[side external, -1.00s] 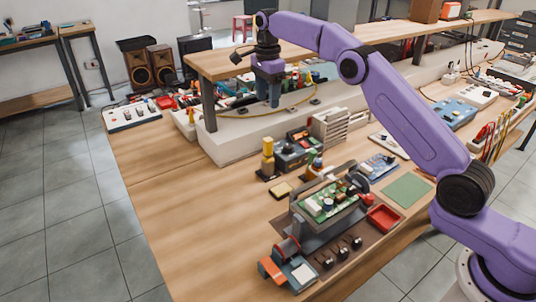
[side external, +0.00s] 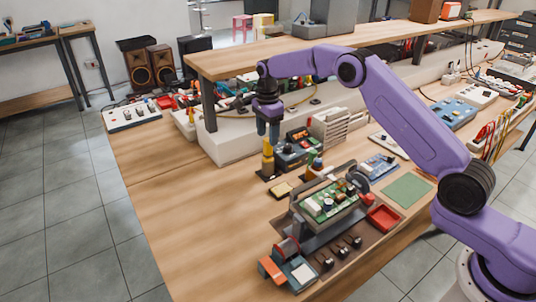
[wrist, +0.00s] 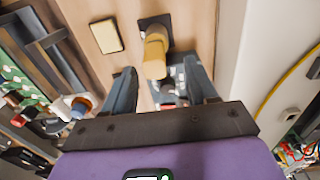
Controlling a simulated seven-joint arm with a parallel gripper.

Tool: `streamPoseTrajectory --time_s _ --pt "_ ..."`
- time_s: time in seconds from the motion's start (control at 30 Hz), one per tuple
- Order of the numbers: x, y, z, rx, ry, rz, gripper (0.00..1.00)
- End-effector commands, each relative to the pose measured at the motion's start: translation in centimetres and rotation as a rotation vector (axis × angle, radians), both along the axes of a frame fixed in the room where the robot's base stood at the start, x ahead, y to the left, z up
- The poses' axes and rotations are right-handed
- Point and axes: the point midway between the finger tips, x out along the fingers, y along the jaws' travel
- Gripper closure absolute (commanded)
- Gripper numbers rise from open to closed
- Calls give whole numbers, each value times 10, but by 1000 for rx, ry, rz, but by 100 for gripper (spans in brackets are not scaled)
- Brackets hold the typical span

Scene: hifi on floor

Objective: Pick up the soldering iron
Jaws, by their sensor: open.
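The soldering iron, as far as I can tell, is the yellow-handled tool (side external: 268,150) standing upright in a dark stand beside the dark soldering station (side external: 290,157). Its yellow handle (wrist: 155,50) also shows in the wrist view, ahead of and roughly between my fingers. My gripper (side external: 269,137) points down just above the handle's top in the side view. It is open, with nothing between the fingers (wrist: 162,85). The lower shaft of the iron is hidden in its stand.
A yellow sponge (side external: 281,190) lies in front of the stand. A green circuit board (side external: 328,203) in a holder and a red tray (side external: 382,218) stand nearer the front. A white raised ledge (side external: 235,143) runs behind. The left of the wooden table is bare.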

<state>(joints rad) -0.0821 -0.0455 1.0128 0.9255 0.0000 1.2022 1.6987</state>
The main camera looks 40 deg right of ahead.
Motion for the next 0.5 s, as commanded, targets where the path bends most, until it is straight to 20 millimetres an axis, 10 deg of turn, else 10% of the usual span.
streamPoseTrajectory --time_s 0.5 --pt "-6 3 -48 0 1 0 43"
